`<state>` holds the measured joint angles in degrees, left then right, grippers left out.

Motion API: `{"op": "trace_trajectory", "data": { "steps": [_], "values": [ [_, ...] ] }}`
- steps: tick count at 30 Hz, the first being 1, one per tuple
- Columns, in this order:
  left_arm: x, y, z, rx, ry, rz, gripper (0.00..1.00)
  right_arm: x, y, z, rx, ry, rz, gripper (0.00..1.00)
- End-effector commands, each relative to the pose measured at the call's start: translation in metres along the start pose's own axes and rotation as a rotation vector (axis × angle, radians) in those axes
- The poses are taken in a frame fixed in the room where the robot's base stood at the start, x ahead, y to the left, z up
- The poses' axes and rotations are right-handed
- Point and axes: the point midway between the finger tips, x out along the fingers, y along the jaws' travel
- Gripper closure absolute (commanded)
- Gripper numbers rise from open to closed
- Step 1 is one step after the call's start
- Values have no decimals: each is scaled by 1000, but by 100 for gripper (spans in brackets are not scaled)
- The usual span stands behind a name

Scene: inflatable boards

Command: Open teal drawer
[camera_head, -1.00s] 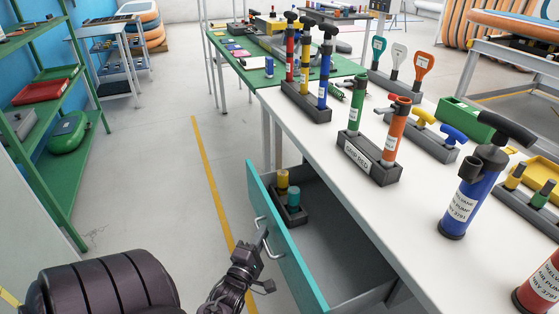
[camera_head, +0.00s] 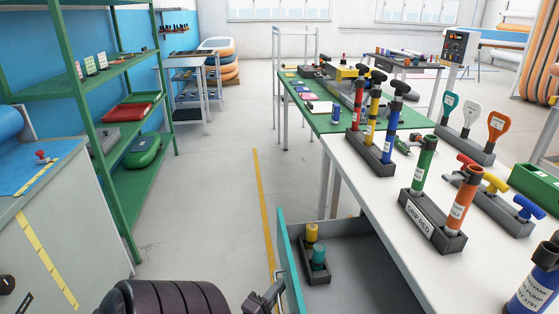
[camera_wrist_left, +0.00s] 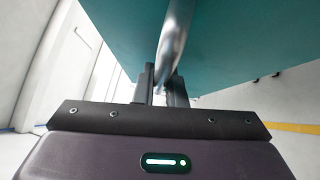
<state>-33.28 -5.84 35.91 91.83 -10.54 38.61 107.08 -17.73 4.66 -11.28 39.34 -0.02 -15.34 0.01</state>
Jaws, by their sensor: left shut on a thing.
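The teal drawer (camera_head: 291,262) stands pulled out from under the white workbench, its inside showing. It holds a dark grey block with a yellow and a teal cylinder (camera_head: 319,257). My left gripper (camera_head: 262,303) is at the drawer's front, low in the head view. In the left wrist view my left gripper (camera_wrist_left: 162,85) is shut on the metal handle (camera_wrist_left: 176,40), below the teal front panel (camera_wrist_left: 230,45). In the head view the lower part of the drawer is cut off by the frame's bottom edge. My right gripper is not in view.
The white workbench (camera_head: 365,180) carries pump stands, including a block with green and orange tubes (camera_head: 432,225). A green shelf (camera_head: 150,185) and a grey cabinet (camera_head: 70,225) stand at left. Clear floor (camera_head: 215,200) with a yellow line lies between.

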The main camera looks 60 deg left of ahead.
Motion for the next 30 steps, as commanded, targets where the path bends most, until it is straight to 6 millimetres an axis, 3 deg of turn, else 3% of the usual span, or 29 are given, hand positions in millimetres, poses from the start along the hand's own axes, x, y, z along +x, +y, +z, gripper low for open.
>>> {"op": "trace_trajectory", "data": {
  "steps": [5,6,11,20,23,26,30],
  "values": [
    [0,0,0,1,1,-1,100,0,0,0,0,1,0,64],
    [0,0,0,1,1,-1,87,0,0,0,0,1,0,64],
    [0,0,0,1,1,-1,68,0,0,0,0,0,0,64],
    [-2,0,0,0,1,-2,68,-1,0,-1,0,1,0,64],
    [-12,1,0,0,2,-4,68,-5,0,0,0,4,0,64],
    [-29,2,0,1,4,-5,68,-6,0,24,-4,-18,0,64],
    [-53,2,0,0,2,-4,68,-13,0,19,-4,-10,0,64]
  ]
}}
